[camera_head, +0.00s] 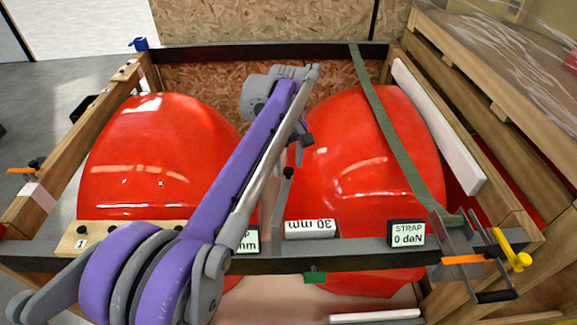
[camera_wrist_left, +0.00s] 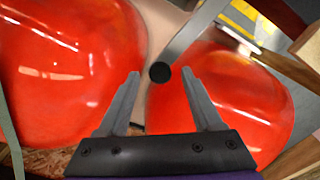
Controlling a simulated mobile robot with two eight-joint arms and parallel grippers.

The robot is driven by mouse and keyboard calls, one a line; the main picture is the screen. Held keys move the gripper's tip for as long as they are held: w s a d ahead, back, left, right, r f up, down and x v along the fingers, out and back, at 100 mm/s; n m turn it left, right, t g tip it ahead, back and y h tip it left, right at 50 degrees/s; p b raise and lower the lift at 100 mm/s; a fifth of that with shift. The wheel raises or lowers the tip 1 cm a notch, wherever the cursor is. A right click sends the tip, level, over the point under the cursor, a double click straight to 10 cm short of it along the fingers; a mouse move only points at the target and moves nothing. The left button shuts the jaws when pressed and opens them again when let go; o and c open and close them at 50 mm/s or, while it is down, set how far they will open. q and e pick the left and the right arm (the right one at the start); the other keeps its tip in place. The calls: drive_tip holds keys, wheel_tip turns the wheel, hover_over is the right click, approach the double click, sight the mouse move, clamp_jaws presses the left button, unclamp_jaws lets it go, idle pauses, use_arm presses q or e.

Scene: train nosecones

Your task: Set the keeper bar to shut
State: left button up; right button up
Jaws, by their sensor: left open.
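A grey bar with a black knob (camera_head: 288,173), which looks like the keeper bar (camera_head: 281,205), runs through the gap between two red nosecones. The bar (camera_wrist_left: 197,32) also shows in the left wrist view, with its round black knob (camera_wrist_left: 160,72) at the end. My left gripper (camera_wrist_left: 162,73) is open and empty. In that view the knob lies between its two fingertips; I cannot tell how far beyond them it is. In the head view my purple left arm crosses the crate, and the left gripper (camera_head: 293,158) is small and partly hidden near the knob. My right gripper is not in view.
The left nosecone (camera_head: 150,150) and right nosecone (camera_head: 345,150) stand close on both sides. A green strap (camera_head: 385,120) crosses the right one. Wooden rails enclose the sides.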

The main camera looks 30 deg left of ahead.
use_arm(q)
drive_tip(key=shift+f, duration=0.45)
drive_tip(key=shift+c, duration=0.4)
clamp_jaws()
idle(0.8)
